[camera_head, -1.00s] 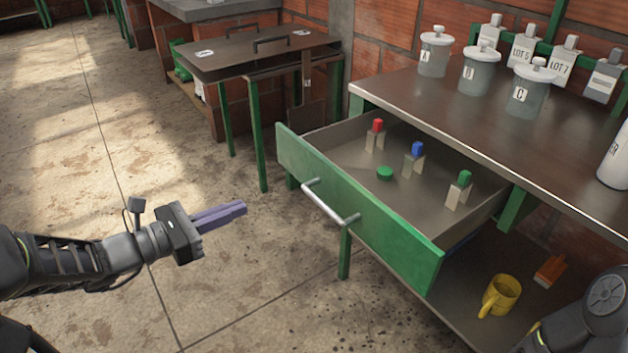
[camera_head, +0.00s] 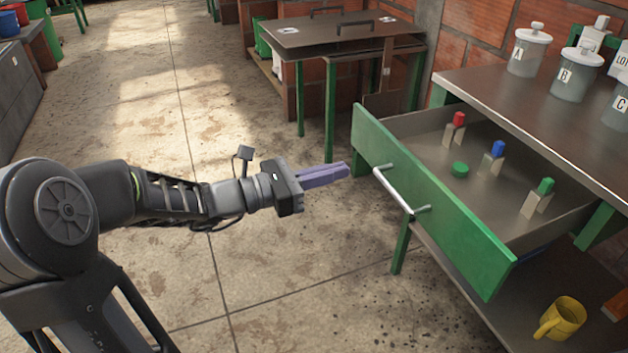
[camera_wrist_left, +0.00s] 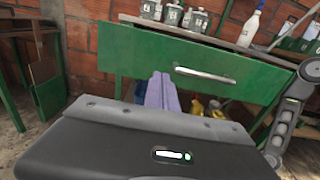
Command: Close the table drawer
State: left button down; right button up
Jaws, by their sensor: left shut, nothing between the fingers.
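The table drawer (camera_head: 430,205) has a green front with a metal bar handle (camera_head: 400,190) and is pulled out from the table. Inside it stand pale blocks with a red (camera_head: 459,118), a blue (camera_head: 498,148) and a green top (camera_head: 545,186), and a green round piece (camera_head: 460,169) lies flat. My left gripper (camera_head: 347,171) is shut and empty, its purple fingers just left of the drawer front and apart from it. In the left wrist view the fingers (camera_wrist_left: 161,90) point at the green front (camera_wrist_left: 130,50), left of the handle (camera_wrist_left: 205,75). My right gripper is not in view.
The tabletop (camera_head: 480,90) carries lidded jars (camera_head: 527,55). A lidded metal table (camera_head: 340,38) with green legs is behind. The floor left of the drawer is clear.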

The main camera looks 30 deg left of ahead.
aim_at(383, 160)
pick_arm(q)
jog(key=b+x, duration=0.1)
jog(key=x, duration=0.5)
jog(key=shift+w+d+f+b, duration=0.1)
jog(key=shift+f+b, duration=0.05)
jog(key=shift+b, duration=0.2)
jog(key=shift+w+d, duration=0.4)
jog(key=shift+w, duration=0.1)
jog(key=shift+w, duration=0.1)
jog(key=shift+w+d, duration=0.45)
jog(key=b+x, duration=0.1)
jog(key=x, duration=1.9)
jog(key=shift+w+d, duration=0.2)
jog(key=shift+w, duration=0.1)
jog(key=shift+w+d, duration=0.2)
jog(key=shift+w, duration=0.05)
jog(key=shift+r, duration=0.3)
jog(key=shift+r, duration=0.1)
